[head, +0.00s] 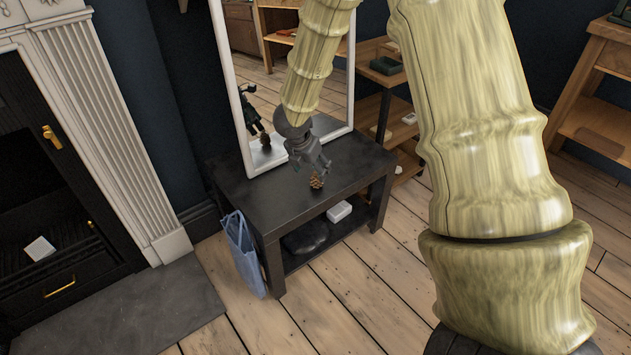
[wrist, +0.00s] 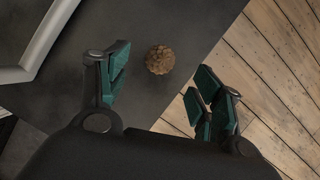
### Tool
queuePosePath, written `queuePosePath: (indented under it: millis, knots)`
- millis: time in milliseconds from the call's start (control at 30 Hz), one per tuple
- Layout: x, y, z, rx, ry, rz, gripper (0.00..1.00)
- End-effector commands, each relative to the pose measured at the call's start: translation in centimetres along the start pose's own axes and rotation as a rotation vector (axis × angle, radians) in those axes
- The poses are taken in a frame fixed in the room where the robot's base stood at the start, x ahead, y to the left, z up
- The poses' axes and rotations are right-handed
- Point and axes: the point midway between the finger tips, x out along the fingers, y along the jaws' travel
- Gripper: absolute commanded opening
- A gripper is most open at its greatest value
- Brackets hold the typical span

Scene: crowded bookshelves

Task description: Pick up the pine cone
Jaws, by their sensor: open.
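The pine cone (head: 316,181) is small and brown and rests on the black table (head: 285,205) near its front edge. In the wrist view the pine cone (wrist: 160,60) lies on the dark tabletop, ahead of the gap between the fingers. My gripper (head: 306,160) is just above and beside the pine cone in the head view. In the wrist view my gripper (wrist: 160,88) is open, with green finger pads on either side and nothing between them. I cannot tell whether a finger touches the pine cone.
A white-framed mirror (head: 244,120) stands on the table behind my gripper. A blue bag (head: 242,252) is at the table's left side. A white box (head: 339,211) and a dark object (head: 305,237) lie on the lower shelf. A fireplace (head: 105,130) is at the left.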

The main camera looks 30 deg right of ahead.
Motion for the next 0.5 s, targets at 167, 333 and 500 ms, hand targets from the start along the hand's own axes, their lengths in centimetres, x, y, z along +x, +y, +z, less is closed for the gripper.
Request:
queuePosePath:
  millis: [167, 333, 500]
  knots:
    - [1.5, 0.1, -0.1, -0.003, 0.000, 0.000, 0.66]
    - [2.7, 0.1, -0.1, -0.005, 0.000, 0.000, 0.66]
    - [5.1, 0.0, 0.1, -0.006, -0.001, 0.000, 0.66]
